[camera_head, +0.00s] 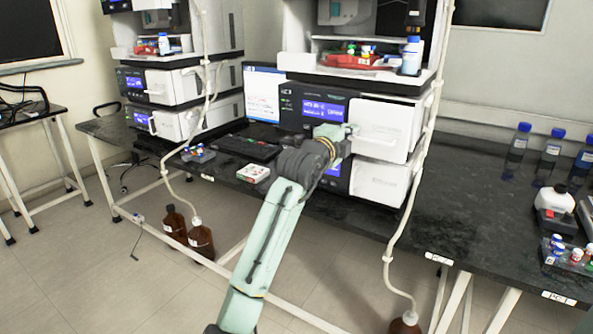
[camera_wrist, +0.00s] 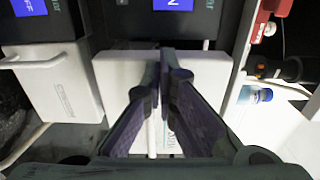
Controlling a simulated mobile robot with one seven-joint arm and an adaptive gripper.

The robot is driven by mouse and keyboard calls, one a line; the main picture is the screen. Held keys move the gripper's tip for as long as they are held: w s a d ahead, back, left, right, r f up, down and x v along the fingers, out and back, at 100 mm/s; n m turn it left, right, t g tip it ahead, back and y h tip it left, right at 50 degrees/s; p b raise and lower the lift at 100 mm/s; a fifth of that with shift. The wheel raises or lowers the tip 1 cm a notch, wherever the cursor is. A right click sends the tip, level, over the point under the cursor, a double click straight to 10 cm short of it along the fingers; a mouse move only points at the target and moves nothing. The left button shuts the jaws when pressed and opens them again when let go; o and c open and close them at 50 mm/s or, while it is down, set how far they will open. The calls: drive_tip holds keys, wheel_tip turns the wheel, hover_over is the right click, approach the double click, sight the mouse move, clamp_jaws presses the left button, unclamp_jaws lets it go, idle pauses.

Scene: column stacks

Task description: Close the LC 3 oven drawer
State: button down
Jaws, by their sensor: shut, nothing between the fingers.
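The right instrument stack holds an upper white oven drawer (camera_head: 385,127) beside a dark panel with a blue display. Its front seems to stand forward of the panel. A lower white drawer (camera_head: 378,186) sits below it, more flush. My gripper (camera_head: 347,134) is at the left edge of the upper drawer's front. In the wrist view, my shut, empty gripper (camera_wrist: 165,70) is over the upper drawer's white front (camera_wrist: 120,80), and the lower drawer (camera_wrist: 55,90) with its bar handle is at left. The fingers hide part of the upper front; contact cannot be told. I cannot read an LC 3 label.
A red tray (camera_head: 352,61) and a blue-capped bottle (camera_head: 411,56) stand on the shelf above. A white tube (camera_head: 425,135) hangs at the drawers' right. A keyboard (camera_head: 248,148) and a small white box (camera_head: 253,173) lie left of my arm.

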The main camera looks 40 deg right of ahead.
drive_tip(key=shift+x, duration=0.9)
drive_tip(key=shift+a, duration=0.1)
